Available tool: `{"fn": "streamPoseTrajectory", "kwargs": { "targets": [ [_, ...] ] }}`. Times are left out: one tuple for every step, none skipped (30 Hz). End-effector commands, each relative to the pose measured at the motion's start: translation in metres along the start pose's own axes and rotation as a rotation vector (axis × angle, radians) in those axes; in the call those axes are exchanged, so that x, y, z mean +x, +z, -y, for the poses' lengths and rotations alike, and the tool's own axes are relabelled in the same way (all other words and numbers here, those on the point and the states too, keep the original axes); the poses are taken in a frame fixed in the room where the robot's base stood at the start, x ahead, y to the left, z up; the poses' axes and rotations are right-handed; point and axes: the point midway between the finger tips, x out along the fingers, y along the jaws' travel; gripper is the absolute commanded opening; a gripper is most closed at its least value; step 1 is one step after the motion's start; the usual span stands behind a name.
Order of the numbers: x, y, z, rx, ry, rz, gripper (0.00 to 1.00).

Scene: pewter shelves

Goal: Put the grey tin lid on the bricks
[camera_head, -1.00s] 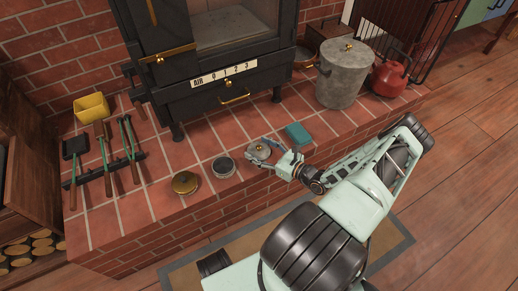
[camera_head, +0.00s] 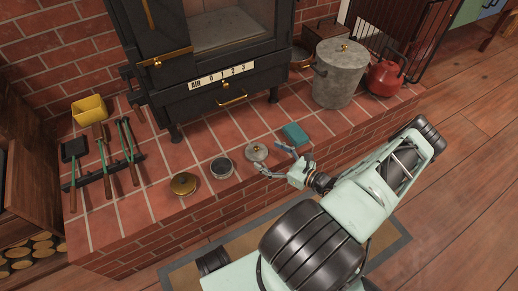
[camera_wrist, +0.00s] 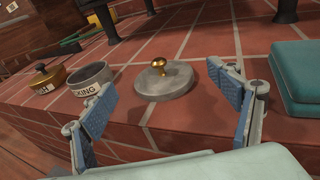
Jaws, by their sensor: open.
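The grey tin lid (camera_head: 257,152) lies flat on the brick hearth (camera_head: 232,201), with a brass knob on top. In the wrist view the lid (camera_wrist: 164,80) sits on the bricks just ahead of my gripper (camera_wrist: 170,95), between the lines of the two fingers. An open grey tin (camera_head: 222,168) stands to the left of the lid; in the wrist view this tin (camera_wrist: 91,79) has lettering ending in "KING".
A brass-lidded tin (camera_head: 185,184) stands further left. A teal block or box (camera_head: 295,134) lies right of the lid. Behind are the black stove (camera_head: 215,85), a galvanised bin (camera_head: 338,80) and a red kettle (camera_head: 384,77). Hearth tools (camera_head: 105,160) lie at left.

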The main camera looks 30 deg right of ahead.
Motion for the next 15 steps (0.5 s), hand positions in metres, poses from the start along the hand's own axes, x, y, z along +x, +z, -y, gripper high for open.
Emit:
{"fn": "streamPoseTrajectory", "kwargs": {
  "targets": [
    [-0.012,0.002,0.001,0.0,-0.003,-0.001,0.82],
    [-0.019,0.002,0.001,-0.001,-0.003,-0.001,0.82],
    [-0.026,0.002,0.001,0.0,-0.003,-0.002,0.82],
    [-0.032,0.002,0.001,0.0,-0.003,-0.001,0.82],
    [-0.036,0.002,0.001,0.0,-0.002,0.0,0.82],
    [-0.042,0.001,0.001,0.0,-0.001,0.0,0.82],
    [-0.046,0.001,0.001,0.0,-0.002,-0.001,0.82],
    [-0.049,0.001,0.001,0.0,-0.002,0.0,0.82],
    [-0.052,0.001,0.001,0.001,-0.002,0.0,0.82],
    [-0.054,0.001,0.0,0.001,-0.001,0.001,0.82],
    [-0.056,0.001,0.0,0.0,0.0,0.001,0.82],
    [-0.058,0.0,0.0,0.0,0.0,0.001,0.82],
    [-0.059,0.0,0.0,0.0,0.0,0.001,0.82],
    [-0.059,0.0,0.0,0.0,0.001,0.001,0.82],
    [-0.059,0.0,0.0,0.0,0.001,0.001,0.82]
  ]
}}
